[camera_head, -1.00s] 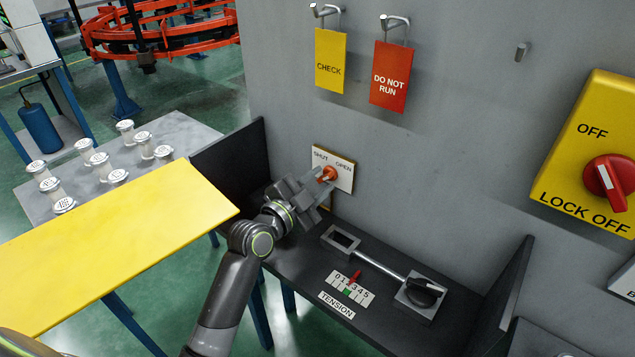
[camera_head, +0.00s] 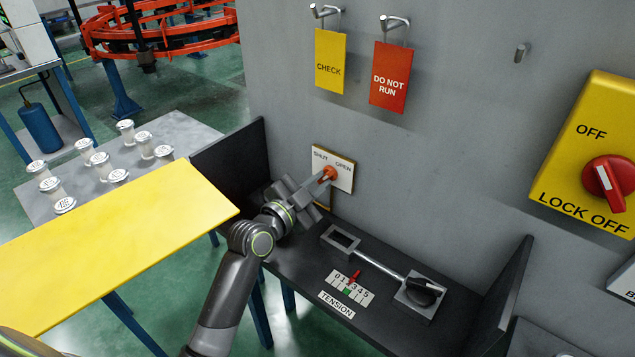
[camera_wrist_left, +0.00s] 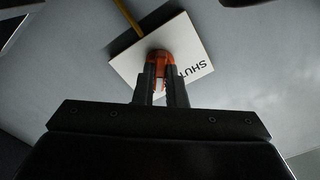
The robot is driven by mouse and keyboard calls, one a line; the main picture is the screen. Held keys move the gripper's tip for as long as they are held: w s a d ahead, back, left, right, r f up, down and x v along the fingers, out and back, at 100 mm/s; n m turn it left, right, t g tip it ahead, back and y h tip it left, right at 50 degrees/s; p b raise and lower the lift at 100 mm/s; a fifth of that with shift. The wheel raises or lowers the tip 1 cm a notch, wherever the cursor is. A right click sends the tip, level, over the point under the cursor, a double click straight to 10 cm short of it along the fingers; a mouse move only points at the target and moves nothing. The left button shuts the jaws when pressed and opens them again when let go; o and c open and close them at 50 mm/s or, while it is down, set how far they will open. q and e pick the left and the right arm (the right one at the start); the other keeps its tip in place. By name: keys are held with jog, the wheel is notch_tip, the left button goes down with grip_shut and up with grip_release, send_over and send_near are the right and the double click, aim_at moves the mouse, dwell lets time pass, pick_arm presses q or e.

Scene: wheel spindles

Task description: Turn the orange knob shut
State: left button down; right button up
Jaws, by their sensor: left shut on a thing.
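The orange knob (camera_head: 329,173) sits on a white plate (camera_head: 346,177) marked SHUT and OPEN, on the grey wall panel. My left gripper (camera_head: 322,182) has come in from the lower left and is shut on the knob. In the left wrist view, the two dark fingers (camera_wrist_left: 161,84) stand on either side of the orange knob (camera_wrist_left: 157,57), and the word SHUT shows on the plate (camera_wrist_left: 188,45) beside it. The fingers hide part of the knob, so its exact angle is hard to tell. My right gripper is not in view.
A black shelf (camera_head: 300,258) below the knob holds a tension gauge (camera_head: 347,288) and a lever bar (camera_head: 380,266). A yellow CHECK tag (camera_head: 330,60) and a red DO NOT RUN tag (camera_head: 389,75) hang above. A yellow lock-off switch (camera_head: 590,150) is at right.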

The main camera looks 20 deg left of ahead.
pick_arm(q)
jog(key=n+p, duration=0.1)
jog(key=n, duration=0.3)
jog(key=n+p, duration=0.1)
jog(key=n, duration=0.3)
jog(key=n+p, duration=0.2)
jog(key=n, duration=0.2)
jog(key=shift+n, duration=0.3)
jog(key=shift+d+n+p, duration=0.1)
jog(key=shift+n+p, duration=0.6)
jog(key=shift+n, duration=1.2)
jog(key=shift+f, duration=0.1)
jog(key=c, duration=1.5)
grip_release()
jog(key=shift+s, duration=0.1)
jog(key=b+v, duration=0.2)
jog(key=v, duration=1.5)
jog(key=shift+s+b, duration=0.1)
jog(key=shift+b, duration=0.3)
